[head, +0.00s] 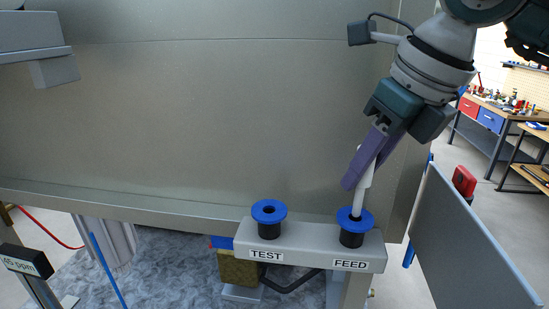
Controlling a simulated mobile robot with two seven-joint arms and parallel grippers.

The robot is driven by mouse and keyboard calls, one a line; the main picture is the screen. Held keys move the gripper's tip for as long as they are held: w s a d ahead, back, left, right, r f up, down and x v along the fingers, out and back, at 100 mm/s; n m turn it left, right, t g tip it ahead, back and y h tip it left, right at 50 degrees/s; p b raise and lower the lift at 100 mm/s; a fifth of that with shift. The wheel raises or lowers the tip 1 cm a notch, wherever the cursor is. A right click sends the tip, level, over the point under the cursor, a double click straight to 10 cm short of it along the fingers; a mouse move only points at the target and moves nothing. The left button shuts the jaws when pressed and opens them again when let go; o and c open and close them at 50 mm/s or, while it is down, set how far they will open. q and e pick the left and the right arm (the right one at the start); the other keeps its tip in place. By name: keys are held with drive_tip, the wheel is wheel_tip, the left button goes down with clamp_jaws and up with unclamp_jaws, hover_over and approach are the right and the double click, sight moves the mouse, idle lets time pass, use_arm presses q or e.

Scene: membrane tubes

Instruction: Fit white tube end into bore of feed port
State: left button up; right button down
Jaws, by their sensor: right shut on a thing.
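The feed port (352,238) is a black cylinder with a blue flange on top. It stands on a grey block above the label FEED. My right gripper (357,178) comes down from the upper right, with purple fingers shut on a white tube (360,203). The tube stands nearly upright, tilted slightly. Its lower end meets the middle of the blue flange at the bore. The tube hides the bore, so I cannot tell how deep the end sits. My left gripper is not in view.
A matching test port (269,220) with an open bore stands left on the same grey block (310,247). A large grey panel (210,120) rises behind. A grey partition (466,248) stands at the right. A small sign post (25,262) is at lower left.

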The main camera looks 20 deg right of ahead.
sight(370, 181)
idle(0.9)
drive_tip(key=shift+b, duration=0.7)
idle(0.6)
drive_tip(key=shift+f+b, duration=1.05)
drive_tip(key=shift+b, duration=0.05)
drive_tip(key=shift+f+b, duration=1.05)
drive_tip(key=shift+b, duration=0.1)
drive_tip(key=c, duration=0.6)
unclamp_jaws()
drive_tip(key=shift+r, duration=0.1)
